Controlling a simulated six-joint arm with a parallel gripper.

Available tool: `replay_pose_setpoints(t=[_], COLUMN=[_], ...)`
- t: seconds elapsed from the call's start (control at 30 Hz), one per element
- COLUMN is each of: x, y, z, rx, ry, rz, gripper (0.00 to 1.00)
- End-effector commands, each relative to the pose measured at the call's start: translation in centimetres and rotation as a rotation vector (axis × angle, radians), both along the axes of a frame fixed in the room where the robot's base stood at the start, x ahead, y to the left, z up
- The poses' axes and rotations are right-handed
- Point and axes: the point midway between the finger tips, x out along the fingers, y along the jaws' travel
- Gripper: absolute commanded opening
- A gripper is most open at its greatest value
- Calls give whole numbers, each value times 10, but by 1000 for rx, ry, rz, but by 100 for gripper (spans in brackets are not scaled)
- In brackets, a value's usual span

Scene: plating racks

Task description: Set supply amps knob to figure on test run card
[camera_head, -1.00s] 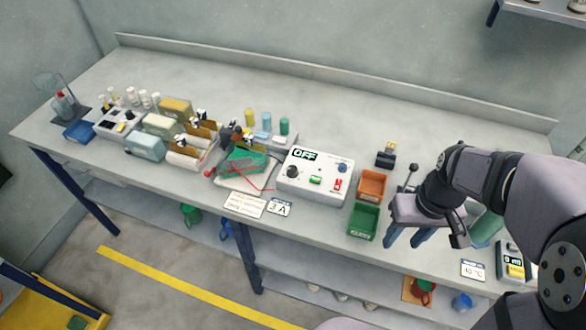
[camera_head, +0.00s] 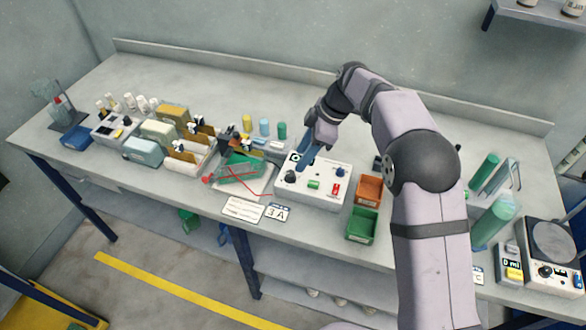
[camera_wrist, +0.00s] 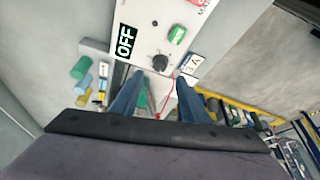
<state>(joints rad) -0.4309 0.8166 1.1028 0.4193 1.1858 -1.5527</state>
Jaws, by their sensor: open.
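The white supply box (camera_head: 312,196) stands mid-bench with its display reading OFF. Its black knob (camera_head: 290,176) is at the left of the panel, left of a green button (camera_head: 313,184) and a red switch (camera_head: 336,188). A small card (camera_head: 277,212) reading 3 A lies in front of the box. My gripper (camera_head: 302,163) is open and empty above the box's left part, partly covering the display. In the wrist view the knob (camera_wrist: 160,62) shows just beyond and between the fingertips (camera_wrist: 160,78), apart from them.
A larger text card (camera_head: 243,209) lies left of the small card. An orange bin (camera_head: 369,188) and a green bin (camera_head: 361,225) stand right of the box. A green-filled tray with red leads (camera_head: 242,170) is close on the left. The bench behind is clear.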

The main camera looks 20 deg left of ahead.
Motion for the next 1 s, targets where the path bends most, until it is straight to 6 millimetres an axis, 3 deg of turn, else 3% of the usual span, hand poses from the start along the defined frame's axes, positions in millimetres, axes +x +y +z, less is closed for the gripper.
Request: replay_pose_setpoints(t=[0.27,0.7,1.0], x=[-1,-7,-7], y=[4,23,27], z=[-7,-55,-68], rx=[1,-2,-1], ry=[1,2,-2], rz=[4,1,1], gripper=[41,41,41])
